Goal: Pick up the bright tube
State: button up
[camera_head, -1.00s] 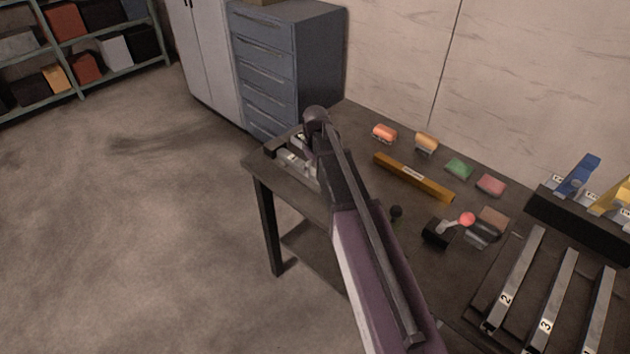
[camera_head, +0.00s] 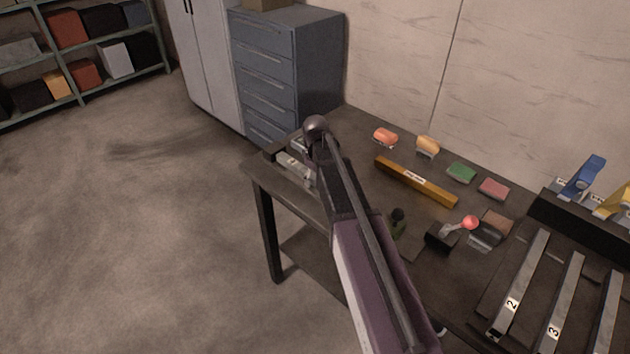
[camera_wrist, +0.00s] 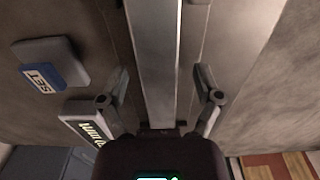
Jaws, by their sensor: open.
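In the wrist view a long, pale metal bar (camera_wrist: 155,55) runs from the top edge down between the fingers of my gripper (camera_wrist: 163,80); it looks like the bright tube. The fingers are open, one on each side of it, with a visible gap on both sides. I cannot tell how far below the fingertips it lies. In the head view my arm hides the gripper. Pale pieces (camera_head: 296,167) show beside the arm's end at the table's left end, and I cannot tell which is the tube.
A block labelled SET (camera_wrist: 52,65) lies left of the bar. The dark table (camera_head: 340,115) also holds a yellow-brown bar (camera_head: 415,182), several coloured blocks, a red-knobbed lever (camera_head: 470,222) and numbered metal strips (camera_head: 522,285). A blue drawer cabinet (camera_head: 285,65) stands behind.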

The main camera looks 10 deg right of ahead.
aim_at(315, 177)
grip_shut()
jog(key=shift+r, duration=0.2)
notch_tip(315, 177, up, 18)
jog(key=p, duration=1.8)
jog(key=shift+f, duration=0.2)
